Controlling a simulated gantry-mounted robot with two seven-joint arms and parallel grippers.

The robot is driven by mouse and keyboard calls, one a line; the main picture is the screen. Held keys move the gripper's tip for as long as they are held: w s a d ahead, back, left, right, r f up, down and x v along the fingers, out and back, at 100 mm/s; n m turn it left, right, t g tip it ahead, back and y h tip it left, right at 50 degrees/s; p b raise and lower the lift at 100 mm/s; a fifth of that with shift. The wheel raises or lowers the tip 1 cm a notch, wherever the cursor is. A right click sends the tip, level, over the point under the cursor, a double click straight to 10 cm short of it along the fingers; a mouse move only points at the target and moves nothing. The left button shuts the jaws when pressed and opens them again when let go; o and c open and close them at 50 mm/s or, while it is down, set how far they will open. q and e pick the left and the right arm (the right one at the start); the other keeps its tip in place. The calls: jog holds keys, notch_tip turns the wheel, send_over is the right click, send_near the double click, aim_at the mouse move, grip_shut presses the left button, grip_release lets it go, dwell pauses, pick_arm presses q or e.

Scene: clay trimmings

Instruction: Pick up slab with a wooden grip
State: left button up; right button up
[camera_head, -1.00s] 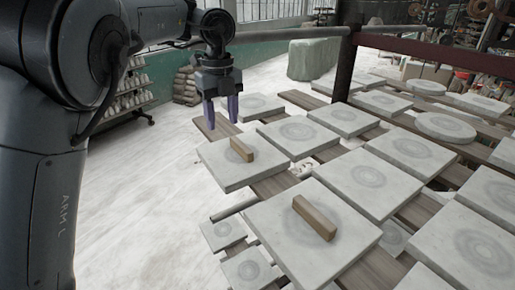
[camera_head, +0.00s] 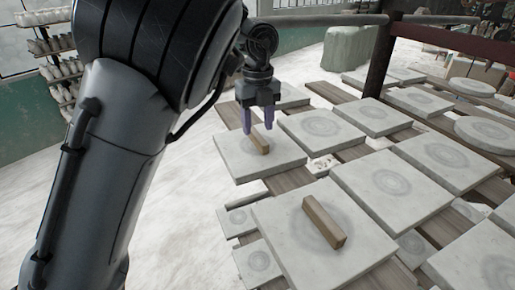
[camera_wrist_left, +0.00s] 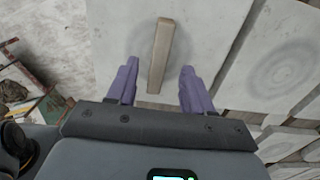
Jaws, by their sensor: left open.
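Two pale square slabs carry a wooden grip in the head view. The farther slab (camera_head: 233,160) has a short wooden grip (camera_head: 260,144) on it. The nearer slab (camera_head: 290,247) has a longer-looking wooden grip (camera_head: 323,222). My left gripper (camera_head: 258,127) is open, pointing down, with its purple fingers over the farther slab near its grip. In the left wrist view, the wooden grip (camera_wrist_left: 160,55) stands out from the slab (camera_wrist_left: 110,30) and lies between the lines of the two open fingers (camera_wrist_left: 157,82), without visible contact. My right gripper is not in view.
Several slabs without grips, such as one square slab (camera_head: 392,184), lie on wooden planks (camera_head: 290,180) to the right. A dark red post (camera_head: 379,60) rises at the back. Shelves (camera_head: 55,60) stand at the far left. The pale floor (camera_head: 190,220) left of the slabs is clear.

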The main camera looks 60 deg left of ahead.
aim_at(258, 135)
pick_arm(q)
jog(key=shift+d+f, duration=0.1)
jog(key=shift+f, duration=1.75)
jog(key=shift+r, duration=0.1)
grip_shut()
